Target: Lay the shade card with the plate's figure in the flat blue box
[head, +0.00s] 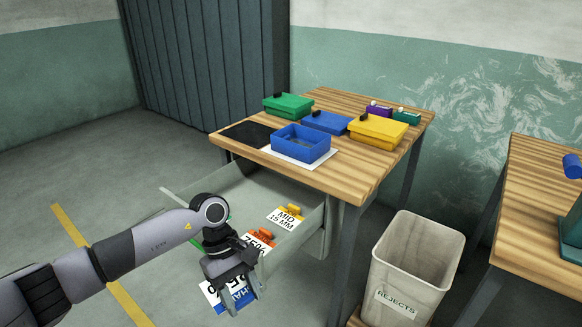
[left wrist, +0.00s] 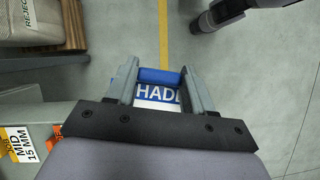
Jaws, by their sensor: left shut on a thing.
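My left gripper (head: 241,297) is shut on a blue-and-white shade card (head: 211,294), in front of the open drawer. In the left wrist view the card's blue top bar (left wrist: 160,75) sits between the fingers, with the letters "HAD" (left wrist: 158,93) below it. The gripper hides part of the card, and its figure is not fully readable. An open, empty blue box (head: 300,146) stands on a white sheet on the wooden table. A flat blue piece like a lid (head: 326,122), with a dark knob, lies behind it. I see no plate with a readable figure.
The drawer (head: 322,232) holds a yellow "MID 15 MM" card (head: 286,217) and an orange card (head: 258,241). Closed green (head: 288,105) and yellow (head: 377,130) boxes and a black mat (head: 246,134) are on the table. A REJECTS bin (head: 412,265) stands at right.

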